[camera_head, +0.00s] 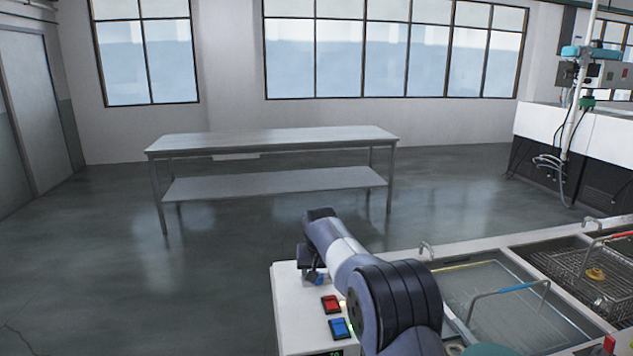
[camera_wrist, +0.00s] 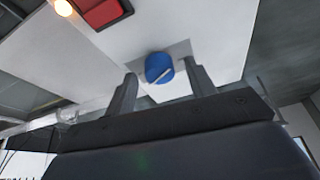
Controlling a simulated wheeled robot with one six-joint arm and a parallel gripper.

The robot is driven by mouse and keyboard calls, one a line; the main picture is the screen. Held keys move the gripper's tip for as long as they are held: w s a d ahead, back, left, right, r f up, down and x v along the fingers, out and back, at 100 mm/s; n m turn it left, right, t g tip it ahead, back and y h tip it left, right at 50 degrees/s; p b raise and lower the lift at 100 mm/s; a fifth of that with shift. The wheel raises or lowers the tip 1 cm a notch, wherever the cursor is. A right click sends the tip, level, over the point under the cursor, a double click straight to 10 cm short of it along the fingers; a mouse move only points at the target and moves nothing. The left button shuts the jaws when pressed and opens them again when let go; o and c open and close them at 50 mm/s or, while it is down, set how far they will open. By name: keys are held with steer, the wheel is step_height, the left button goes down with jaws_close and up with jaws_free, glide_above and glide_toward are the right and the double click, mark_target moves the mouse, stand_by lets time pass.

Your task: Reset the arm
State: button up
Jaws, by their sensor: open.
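My arm reaches from the lower right of the head view over the white control panel (camera_head: 293,315) at the tank's left end. My gripper (camera_head: 310,266) is above the panel's far part, partly hidden by my wrist. In the wrist view my gripper (camera_wrist: 160,86) is open, its two fingers apart with nothing held between them. A round blue knob (camera_wrist: 158,66) with a pale line on it appears in the gap between the fingertips. The knob also shows in the head view (camera_head: 315,277), just below the gripper.
A red switch (camera_head: 331,304) and a blue switch (camera_head: 339,328) sit on the panel near my arm. To the right are a liquid-filled tank (camera_head: 490,290) with a blue-handled basket and a wire basket (camera_head: 577,268). An empty metal table (camera_head: 270,142) stands behind, with open floor around it.

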steer(key=shift+d+f+n+y+b, duration=0.1)
steer(key=shift+n+y+b, duration=0.4)
steer(key=shift+n+b, duration=0.5)
steer(key=v, duration=1.1)
steer(key=shift+w+n, duration=0.2)
steer(key=shift+n, duration=0.2)
